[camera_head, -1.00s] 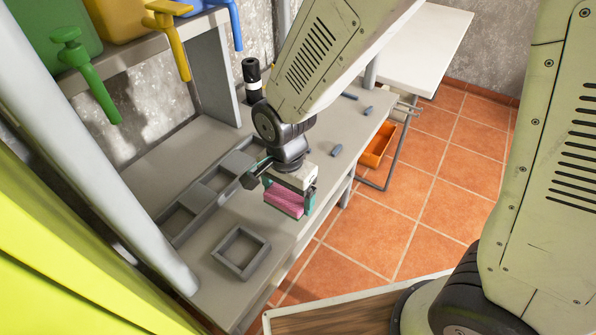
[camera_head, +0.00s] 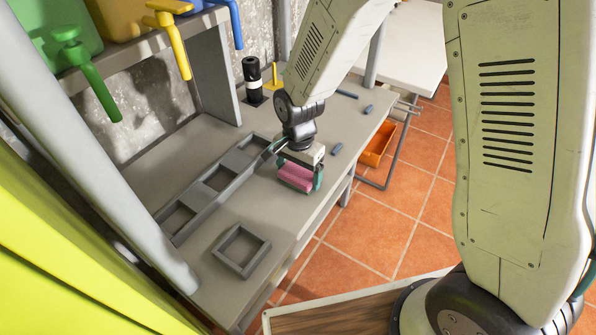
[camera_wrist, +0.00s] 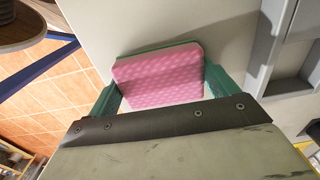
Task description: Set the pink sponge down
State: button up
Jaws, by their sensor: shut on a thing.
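The pink sponge (camera_head: 296,177) is held between the green fingers of my gripper (camera_head: 298,180), low over the grey workbench near its front edge. I cannot tell whether the sponge touches the bench top. In the wrist view the sponge (camera_wrist: 158,76) sits across the space between the two fingers of my gripper (camera_wrist: 160,85), one on each side. The grey bench surface (camera_wrist: 140,25) shows beyond it.
A grey three-part tray (camera_head: 215,185) lies left of my gripper, and a square grey frame (camera_head: 241,250) lies nearer. An orange bin (camera_head: 376,146) is below at right.

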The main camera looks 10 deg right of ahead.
aim_at(298, 172)
jog(key=o, duration=0.8)
jog(key=shift+f, duration=0.15)
notch_tip(298, 172, up, 12)
jog(key=s+d+r+n, duration=0.2)
jog(key=s+d+r, duration=0.2)
jog(key=d+r, duration=0.25)
jog(key=s+d+r+n, duration=0.3)
jog(key=s+d+r, duration=0.1)
jog(key=s, duration=0.5)
jog(key=s+d+r+n+t, duration=0.1)
jog(key=s+d+r+n, duration=0.3)
jog(key=s, duration=0.5)
jog(key=shift+s+d, duration=0.35)
jog(key=shift+d, duration=0.45)
jog(key=shift+r, duration=0.1)
